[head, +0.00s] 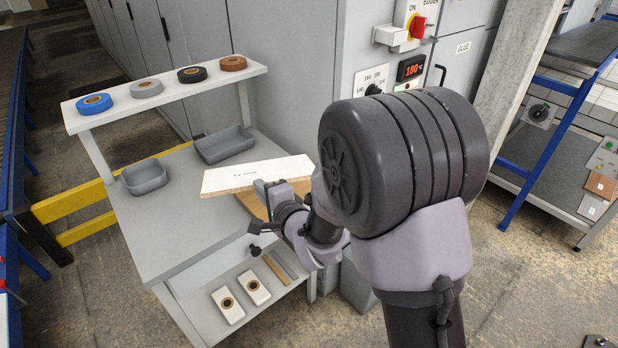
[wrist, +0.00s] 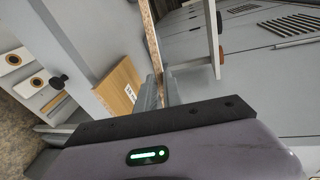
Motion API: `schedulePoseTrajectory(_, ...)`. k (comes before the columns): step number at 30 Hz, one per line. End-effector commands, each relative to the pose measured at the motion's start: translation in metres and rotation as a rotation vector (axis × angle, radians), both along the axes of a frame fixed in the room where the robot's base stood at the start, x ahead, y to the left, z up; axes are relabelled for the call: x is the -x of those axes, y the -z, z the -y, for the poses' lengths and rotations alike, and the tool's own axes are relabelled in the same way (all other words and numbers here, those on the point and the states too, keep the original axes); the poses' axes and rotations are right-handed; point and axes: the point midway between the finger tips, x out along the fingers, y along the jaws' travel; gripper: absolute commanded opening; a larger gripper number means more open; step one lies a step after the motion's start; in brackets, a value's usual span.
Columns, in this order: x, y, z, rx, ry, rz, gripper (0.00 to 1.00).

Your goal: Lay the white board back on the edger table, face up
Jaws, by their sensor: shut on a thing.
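The white board (head: 225,179) has a printed label on the white face seen in the head view and a brown chipboard edge. My gripper (head: 271,190) is shut on its near edge. In the wrist view, the board (wrist: 152,42) shows as a narrow strip rising from between the fingers (wrist: 159,93). The board is over the grey edger table (head: 175,225); I cannot tell whether it touches anything below. A wood-coloured board (head: 254,207) is partly hidden under it, and shows in the wrist view (wrist: 121,87) with a small label.
Two grey trays (head: 145,177) (head: 224,145) stand on the table behind the board. A raised shelf (head: 165,92) holds several edging rolls. Two white blocks with rolls (head: 228,305) lie on the lower shelf. A grey cabinet (head: 285,70) with controls stands at the back right.

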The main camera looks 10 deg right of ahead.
Motion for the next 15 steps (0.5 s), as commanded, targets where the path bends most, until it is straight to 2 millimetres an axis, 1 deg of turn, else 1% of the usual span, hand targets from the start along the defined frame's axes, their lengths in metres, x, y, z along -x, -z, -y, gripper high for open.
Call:
schedulePoseTrajectory(1,0.002,-0.015,-0.026,0.005,-0.060,-0.029,0.00)
schedulePoseTrajectory(2,0.005,-0.016,-0.043,0.011,-0.101,-0.054,0.00)
schedulePoseTrajectory(3,0.010,-0.017,-0.064,0.018,-0.152,-0.087,0.00)
schedulePoseTrajectory(6,0.023,-0.020,-0.109,0.043,-0.262,-0.164,0.00)
schedulePoseTrajectory(9,0.036,-0.021,-0.141,0.069,-0.346,-0.226,0.00)
schedulePoseTrajectory(10,0.039,-0.021,-0.149,0.076,-0.367,-0.239,0.00)
schedulePoseTrajectory(12,0.045,-0.019,-0.161,0.089,-0.399,-0.265,0.00)
schedulePoseTrajectory(15,0.049,-0.016,-0.169,0.099,-0.422,-0.284,0.00)
